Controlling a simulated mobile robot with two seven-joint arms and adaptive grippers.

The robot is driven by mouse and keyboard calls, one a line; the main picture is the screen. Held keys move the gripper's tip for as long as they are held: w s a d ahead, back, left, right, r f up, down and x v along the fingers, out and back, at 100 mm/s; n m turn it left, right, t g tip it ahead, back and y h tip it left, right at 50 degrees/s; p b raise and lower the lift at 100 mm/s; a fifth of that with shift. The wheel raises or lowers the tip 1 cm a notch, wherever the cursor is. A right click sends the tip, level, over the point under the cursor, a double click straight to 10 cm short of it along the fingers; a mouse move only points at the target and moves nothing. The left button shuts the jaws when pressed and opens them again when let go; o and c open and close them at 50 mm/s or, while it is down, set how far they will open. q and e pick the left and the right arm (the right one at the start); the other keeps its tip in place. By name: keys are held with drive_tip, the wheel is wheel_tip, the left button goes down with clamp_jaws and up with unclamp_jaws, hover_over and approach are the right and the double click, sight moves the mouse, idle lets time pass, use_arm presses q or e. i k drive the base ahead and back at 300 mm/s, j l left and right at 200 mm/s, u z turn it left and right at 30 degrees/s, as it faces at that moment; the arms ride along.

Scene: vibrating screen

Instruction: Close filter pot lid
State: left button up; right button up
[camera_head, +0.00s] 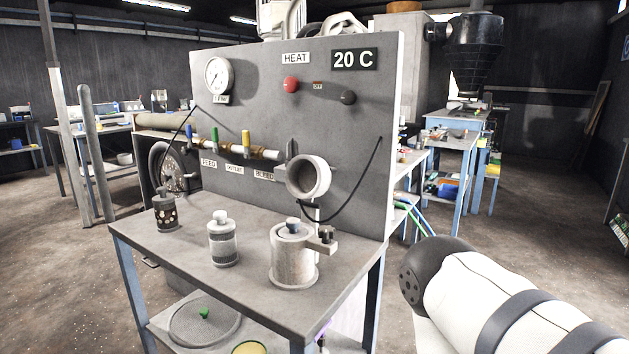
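A metal pot (294,262) stands upright on the front right of the bench top. A bracket with a dark clamp knob (326,234) sticks out at the pot's right side. My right arm's white and dark links show at the lower right, apart from the bench. Neither gripper is in view.
The bench (205,278) also carries a grey jar (222,242) and a small dark vessel (166,212). Behind stands the grey panel (270,110) with a gauge, coloured valves and a hanging black cable (350,200). The floor to the right is clear.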

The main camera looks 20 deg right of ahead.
sight(308, 178)
drive_tip(key=l+u, duration=0.35)
drive_tip(key=l, duration=0.35)
drive_tip(key=k+l+u, duration=0.1)
drive_tip(key=l+u, duration=0.25)
drive_tip(key=l, duration=0.35)
drive_tip(key=l+u, duration=0.2)
drive_tip(key=l, duration=0.35)
drive_tip(key=l+u, duration=0.25)
drive_tip(key=l, duration=0.25)
drive_tip(key=l+u, duration=0.2)
drive_tip(key=l, duration=0.35)
drive_tip(key=l+u, duration=0.25)
drive_tip(key=l, duration=0.3)
drive_tip(key=k+l+u, duration=0.2)
drive_tip(key=l, duration=0.3)
